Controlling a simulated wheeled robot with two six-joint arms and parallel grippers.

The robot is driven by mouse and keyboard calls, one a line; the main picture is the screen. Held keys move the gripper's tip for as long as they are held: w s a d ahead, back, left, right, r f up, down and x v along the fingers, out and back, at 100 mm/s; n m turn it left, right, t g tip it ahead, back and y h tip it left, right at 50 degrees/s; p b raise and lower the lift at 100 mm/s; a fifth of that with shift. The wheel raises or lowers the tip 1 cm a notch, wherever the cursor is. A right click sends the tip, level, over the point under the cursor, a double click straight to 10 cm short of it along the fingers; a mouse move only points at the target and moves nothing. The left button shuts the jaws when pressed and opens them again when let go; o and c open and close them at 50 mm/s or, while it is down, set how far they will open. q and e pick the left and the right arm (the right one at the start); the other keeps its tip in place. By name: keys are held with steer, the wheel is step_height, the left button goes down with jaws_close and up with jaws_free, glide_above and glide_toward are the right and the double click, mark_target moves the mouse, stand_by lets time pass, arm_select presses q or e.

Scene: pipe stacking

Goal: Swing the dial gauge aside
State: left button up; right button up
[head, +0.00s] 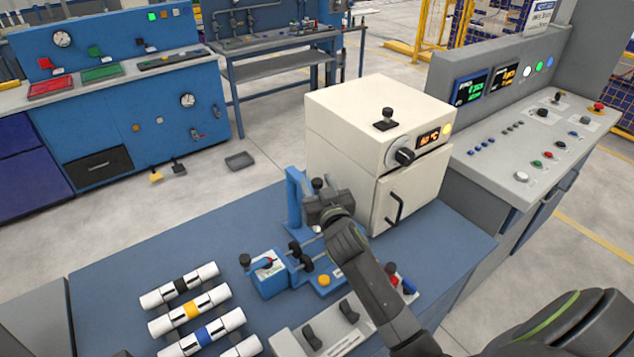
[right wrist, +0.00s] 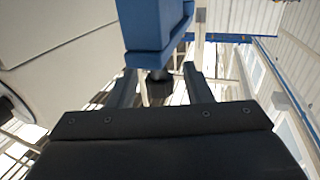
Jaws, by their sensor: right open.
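A blue upright post (head: 293,203) with an arm at its top stands on the blue table in front of the cream oven. A black knob (head: 317,184) shows at the top of this stand, right by my right gripper (head: 324,203). The dial face is not visible; my gripper and arm cover that area. In the right wrist view, a blue block (right wrist: 155,35) fills the top centre, with a dark round part (right wrist: 156,84) below it between the two open fingers. I cannot tell whether they touch it. My left gripper is not in view.
The cream oven (head: 340,125) stands close behind my right gripper. A blue clamp fixture (head: 270,280) sits in front of the post. Several white pipes with coloured bands (head: 190,310) lie at the front left. The table's back left (head: 170,245) is clear.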

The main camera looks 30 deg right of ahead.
steer(key=shift+w, duration=0.2)
jaws_close()
stand_by(0.3)
